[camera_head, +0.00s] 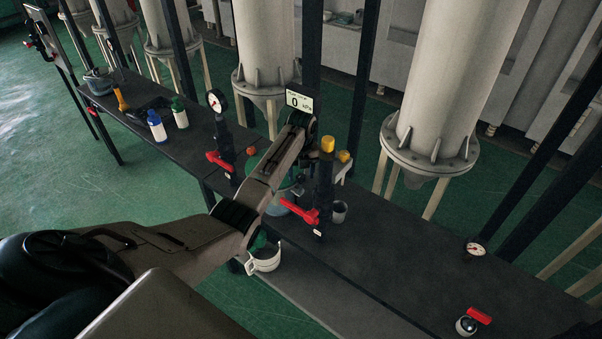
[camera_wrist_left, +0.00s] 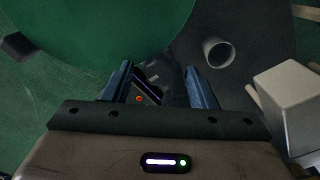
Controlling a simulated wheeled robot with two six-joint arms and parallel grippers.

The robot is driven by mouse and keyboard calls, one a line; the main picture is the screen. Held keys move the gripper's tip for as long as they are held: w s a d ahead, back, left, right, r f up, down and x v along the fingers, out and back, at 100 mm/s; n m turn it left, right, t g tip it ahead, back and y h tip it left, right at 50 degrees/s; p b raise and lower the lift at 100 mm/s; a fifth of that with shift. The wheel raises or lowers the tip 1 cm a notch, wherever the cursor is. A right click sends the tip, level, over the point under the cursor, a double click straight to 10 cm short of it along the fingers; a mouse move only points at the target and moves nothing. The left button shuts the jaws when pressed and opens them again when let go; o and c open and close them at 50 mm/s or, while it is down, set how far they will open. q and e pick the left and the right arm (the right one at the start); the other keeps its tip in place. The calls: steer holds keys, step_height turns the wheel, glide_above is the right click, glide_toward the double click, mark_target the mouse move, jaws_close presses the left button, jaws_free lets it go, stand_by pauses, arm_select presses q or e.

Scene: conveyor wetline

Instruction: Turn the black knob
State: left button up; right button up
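I cannot pick out the black knob with certainty. A black post with a red lever (camera_head: 300,211) and yellow caps (camera_head: 327,144) stands on the dark bench just right of my left forearm. A small display (camera_head: 299,102) reading 0 kPa shows behind the upper end of my left arm. The fingers of my left gripper (camera_wrist_left: 158,70) are open in the left wrist view, with no object visibly gripped. A dark part with an orange dot (camera_wrist_left: 139,99) shows between the fingers. My left fingertips are hidden in the head view. My right gripper is not in view.
Another red lever (camera_head: 217,160) and a dial gauge (camera_head: 216,101) stand to the left. Blue (camera_head: 157,126) and green (camera_head: 180,112) bottles stand further left. A grey cup (camera_head: 339,211) is right of the black post. The bench (camera_head: 400,260) is mostly clear towards the right.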

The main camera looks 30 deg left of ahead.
mark_target(301, 176)
arm_select(q)
steer(key=shift+r+b, duration=0.35)
steer(key=shift+r, duration=0.15)
step_height(301, 176, up, 10)
steer(key=b, duration=0.3)
steer(key=shift+d+f, duration=0.1)
steer(key=shift+f, duration=0.1)
